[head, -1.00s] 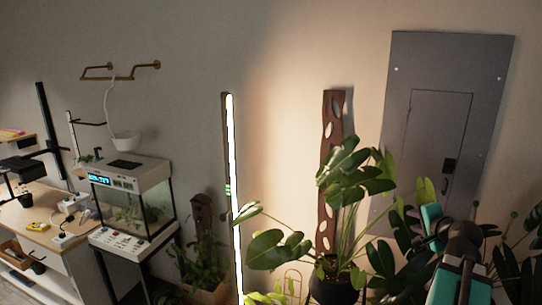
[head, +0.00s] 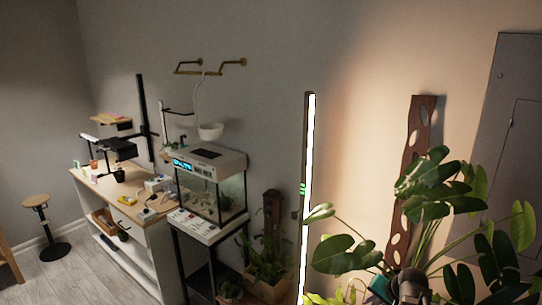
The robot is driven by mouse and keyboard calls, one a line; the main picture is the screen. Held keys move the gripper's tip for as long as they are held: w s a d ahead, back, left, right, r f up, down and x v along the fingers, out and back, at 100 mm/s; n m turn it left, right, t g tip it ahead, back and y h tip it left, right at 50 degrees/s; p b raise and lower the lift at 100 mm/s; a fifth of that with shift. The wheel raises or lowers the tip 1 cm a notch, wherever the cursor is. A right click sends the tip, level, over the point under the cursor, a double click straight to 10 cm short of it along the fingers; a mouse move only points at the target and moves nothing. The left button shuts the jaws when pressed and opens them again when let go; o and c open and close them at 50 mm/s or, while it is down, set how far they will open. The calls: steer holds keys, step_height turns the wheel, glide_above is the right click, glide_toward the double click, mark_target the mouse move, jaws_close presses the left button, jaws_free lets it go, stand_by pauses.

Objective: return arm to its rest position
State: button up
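A part of my arm (head: 408,287), dark and rounded with a teal piece beside it, shows at the bottom edge, right of centre. It stands in front of the large-leaved plant (head: 428,178). I cannot make out gripper fingers anywhere in this view, so whether they hold anything is hidden.
A tall lit light bar (head: 309,180) stands left of the plant. A brown wooden board with holes (head: 418,125) leans at the wall. A fish tank (head: 231,195), a workbench (head: 105,185) and a stool (head: 36,201) stand to the left. Bare floor (head: 70,279) shows at lower left.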

steer(key=s+a+f+n+g+h, duration=0.1)
steer(key=s+a+f+n+g, duration=0.3)
steer(key=a+f, duration=0.45)
steer(key=s+a+f+n+g, duration=0.1)
steer(key=s+a+f+n, duration=0.3)
steer(key=s+a+f, duration=0.4)
steer(key=s+f+g+b, duration=0.6)
steer(key=s+f+b, duration=0.5)
steer(key=s+f, duration=1.2)
step_height(320, 180, down, 5)
steer(key=shift+s+a, duration=0.4)
steer(key=shift+a, duration=0.05)
steer(key=shift+d, duration=0.1)
